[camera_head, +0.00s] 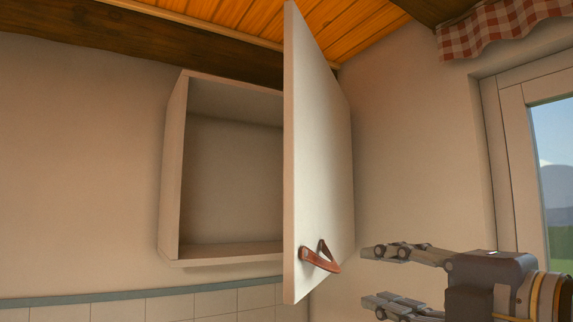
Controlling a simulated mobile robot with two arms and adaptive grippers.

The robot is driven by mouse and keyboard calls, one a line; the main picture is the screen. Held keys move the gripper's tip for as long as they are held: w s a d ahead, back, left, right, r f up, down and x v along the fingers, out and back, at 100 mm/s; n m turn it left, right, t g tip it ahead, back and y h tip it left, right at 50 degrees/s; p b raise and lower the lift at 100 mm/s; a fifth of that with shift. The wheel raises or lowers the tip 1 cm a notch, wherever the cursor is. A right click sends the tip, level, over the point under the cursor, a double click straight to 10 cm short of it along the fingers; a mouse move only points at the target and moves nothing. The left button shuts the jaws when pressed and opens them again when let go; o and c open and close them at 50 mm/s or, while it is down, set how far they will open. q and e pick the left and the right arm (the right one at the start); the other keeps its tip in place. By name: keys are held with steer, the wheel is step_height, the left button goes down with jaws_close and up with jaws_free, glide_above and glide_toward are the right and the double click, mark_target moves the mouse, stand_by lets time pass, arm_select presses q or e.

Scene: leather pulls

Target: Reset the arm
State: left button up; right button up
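My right gripper (382,278) comes in from the lower right with its two fingers spread apart. It is open, with nothing between the fingers. It is to the right of the brown leather pull (320,257) and apart from it in the picture. The pull is fixed low on the cabinet door (318,150), which stands wide open towards me. The wall cabinet (173,170) behind it looks empty where I can see inside. The door hides the cabinet's right part. My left gripper is not in view.
A window (550,170) with a red checked curtain (505,25) is on the right wall. A wooden ceiling (260,20) and dark beam (190,45) are above. White tiles (170,306) run below the cabinet. The wall left of the cabinet is clear.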

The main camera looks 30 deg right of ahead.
steer(key=shift+s, duration=1)
steer(key=shift+w+f, duration=0.1)
